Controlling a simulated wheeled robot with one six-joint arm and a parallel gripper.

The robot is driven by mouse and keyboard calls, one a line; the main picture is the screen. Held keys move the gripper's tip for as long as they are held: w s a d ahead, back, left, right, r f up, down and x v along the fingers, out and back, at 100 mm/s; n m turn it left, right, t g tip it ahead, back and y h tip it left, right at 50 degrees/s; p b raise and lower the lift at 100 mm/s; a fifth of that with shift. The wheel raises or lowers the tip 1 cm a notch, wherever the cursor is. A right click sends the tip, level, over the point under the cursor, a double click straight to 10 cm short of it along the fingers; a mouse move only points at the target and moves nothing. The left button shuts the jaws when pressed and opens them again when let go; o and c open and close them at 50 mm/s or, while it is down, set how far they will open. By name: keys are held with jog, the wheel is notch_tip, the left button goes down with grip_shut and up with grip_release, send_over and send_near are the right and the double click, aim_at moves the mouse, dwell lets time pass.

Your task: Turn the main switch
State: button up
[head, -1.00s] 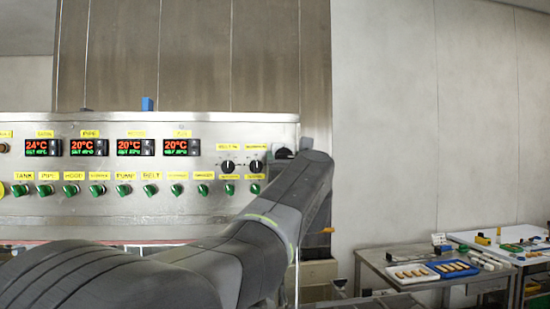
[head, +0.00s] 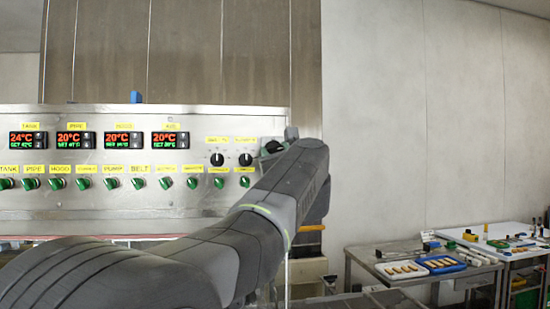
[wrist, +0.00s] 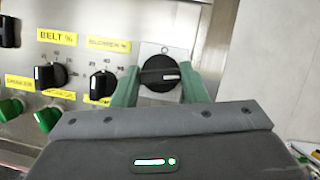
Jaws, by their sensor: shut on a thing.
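The main switch (wrist: 160,73) is a round black rotary knob on a pale square plate, at the right end of the steel control panel in the wrist view. Its grip bar lies roughly level in that view. My gripper (wrist: 160,88) has its two green fingers on either side of the knob and is shut on it. In the head view my arm covers most of the switch and the gripper, so the contact does not show there.
Two smaller black knobs, BELT % (wrist: 48,76) and its right neighbour (wrist: 102,86), sit left of the switch. Several green switches (head: 138,183) and red temperature displays (head: 75,140) line the panel. A table (head: 372,251) with trays stands at right.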

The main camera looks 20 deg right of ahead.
jog(key=n+y, duration=0.1)
jog(key=n, duration=0.2)
jog(key=n+g+y+b, duration=0.1)
jog(key=n+y, duration=0.1)
jog(key=n, duration=0.1)
jog(key=n+y, duration=0.1)
jog(key=n, duration=0.2)
jog(key=shift+d+r+n+y, duration=0.1)
jog(key=shift+d+n+y, duration=0.05)
jog(key=shift+n+y, duration=0.2)
jog(key=n+g, duration=0.1)
jog(key=n, duration=0.1)
jog(key=n+y, duration=0.1)
jog(key=n, duration=0.1)
jog(key=shift+r+g+p, duration=0.15)
jog(key=shift+g+p, duration=0.15)
jog(key=shift+g, duration=0.1)
jog(key=shift+n+g+p, duration=0.7)
jog(key=shift+n+g, duration=0.1)
jog(key=shift+n, duration=1.45)
jog(key=o, duration=0.9)
jog(key=shift+o, duration=0.2)
